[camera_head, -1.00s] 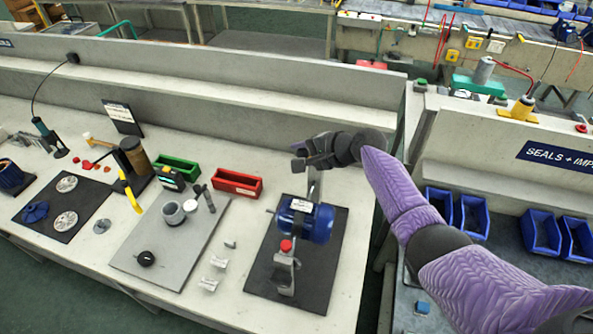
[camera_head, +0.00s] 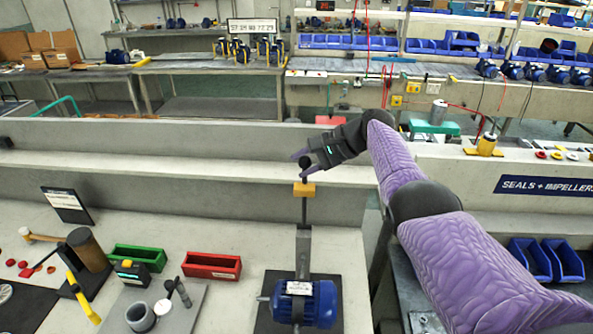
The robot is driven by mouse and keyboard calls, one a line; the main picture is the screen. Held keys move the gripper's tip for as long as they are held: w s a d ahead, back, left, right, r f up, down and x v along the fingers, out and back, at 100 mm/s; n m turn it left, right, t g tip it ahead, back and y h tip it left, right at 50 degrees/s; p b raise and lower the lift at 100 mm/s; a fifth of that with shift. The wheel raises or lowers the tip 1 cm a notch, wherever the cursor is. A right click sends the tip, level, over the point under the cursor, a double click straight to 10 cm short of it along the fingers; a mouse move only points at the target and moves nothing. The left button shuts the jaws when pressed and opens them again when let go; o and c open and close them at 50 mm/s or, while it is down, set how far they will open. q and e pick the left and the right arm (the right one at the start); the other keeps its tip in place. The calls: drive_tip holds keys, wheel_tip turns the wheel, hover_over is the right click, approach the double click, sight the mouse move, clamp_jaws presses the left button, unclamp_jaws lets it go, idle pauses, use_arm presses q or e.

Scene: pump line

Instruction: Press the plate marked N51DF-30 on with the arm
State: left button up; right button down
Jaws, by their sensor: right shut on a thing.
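A blue pump motor (camera_head: 318,303) lies on a dark mat (camera_head: 346,290) at the bottom centre. A small pale plate (camera_head: 299,288) sits on top of it; its marking is too small to read, and I cannot tell how firmly it is seated. Behind the motor stands a grey press post (camera_head: 303,250) with an upright dark arm (camera_head: 304,212) and a yellow block (camera_head: 304,189) near its top. My right gripper (camera_head: 306,161) is shut on the arm's dark knobbed top end. My left gripper is out of view.
Green (camera_head: 137,257) and red (camera_head: 211,265) bins stand left of the press. A grey board (camera_head: 185,310) with a cup (camera_head: 140,316) lies in front of them. A low wall with a ledge (camera_head: 180,170) runs behind. Blue bins (camera_head: 545,259) sit at the right.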

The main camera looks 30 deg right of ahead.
drive_tip(key=shift+w+d+r, duration=0.1)
drive_tip(key=shift+r, duration=0.05)
drive_tip(key=c, duration=0.7)
unclamp_jaws()
drive_tip(key=shift+o, duration=1.9)
drive_tip(key=shift+w+d, duration=0.15)
drive_tip(key=shift+w, duration=0.05)
drive_tip(key=p+v, duration=0.1)
drive_tip(key=v, duration=0.1)
drive_tip(key=shift+s+d+r, duration=0.15)
drive_tip(key=shift+d, duration=0.05)
drive_tip(key=b+v, duration=0.1)
drive_tip(key=v, duration=0.6)
drive_tip(key=shift+s, duration=0.15)
